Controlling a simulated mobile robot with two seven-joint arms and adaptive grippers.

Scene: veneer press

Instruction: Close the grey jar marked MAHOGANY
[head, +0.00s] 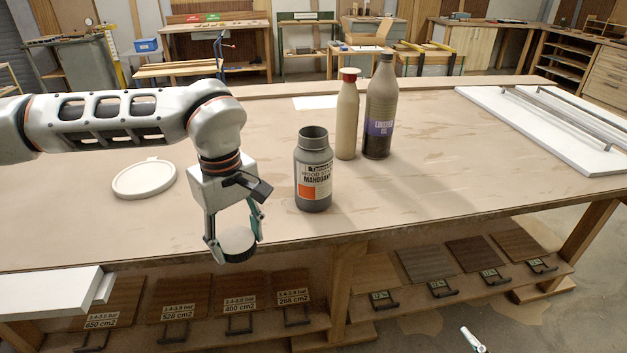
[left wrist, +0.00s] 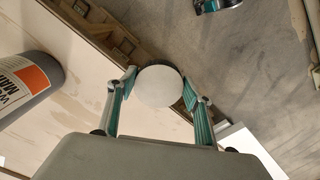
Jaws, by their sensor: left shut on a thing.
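The grey jar (head: 313,172) marked MAHOGANY stands upright and open-mouthed on the workbench, its label facing me. It also shows at the left edge of the left wrist view (left wrist: 40,86). My left gripper (head: 236,243) is shut on a round dark-rimmed lid (head: 238,244), which it holds in front of and to the left of the jar, by the bench's front edge. In the left wrist view the lid (left wrist: 159,87) shows a pale round face between the two fingers. In the head view, a small pale object at the bottom right may be part of my right gripper (head: 472,339).
A cream bottle with a red cap (head: 347,120) and a dark linseed oil bottle (head: 380,110) stand behind the jar, to its right. A round white lid-like dish (head: 144,179) lies at left. White panels (head: 560,125) lie at right. The bench (head: 430,190) right of the jar is clear.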

